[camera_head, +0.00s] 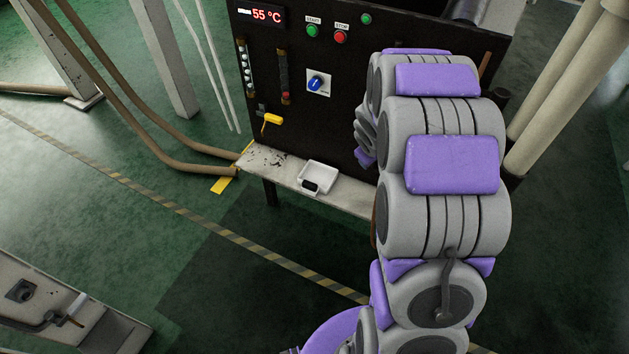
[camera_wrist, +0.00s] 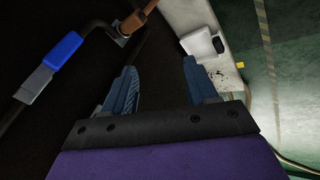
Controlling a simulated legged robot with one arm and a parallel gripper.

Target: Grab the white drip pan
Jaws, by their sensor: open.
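The white drip pan (camera_head: 318,178) is a small shallow tray with a black grip at its front. It sits on the narrow light shelf (camera_head: 279,178) at the foot of the black machine panel. In the wrist view the white drip pan (camera_wrist: 201,44) lies beyond the fingertips, up and to the right, with its black grip on its right side. My gripper (camera_wrist: 160,80) is open and empty, its two blue fingers apart and not touching the pan. In the head view my arm hides the gripper's fingers.
The black panel (camera_head: 310,100) carries buttons, a blue knob (camera_head: 317,83) and a yellow lever (camera_head: 271,120) left of the pan. A blue-handled lever (camera_wrist: 50,62) is at left in the wrist view. Brown pipes (camera_head: 140,120) run to the shelf's left. Floor before the shelf is clear.

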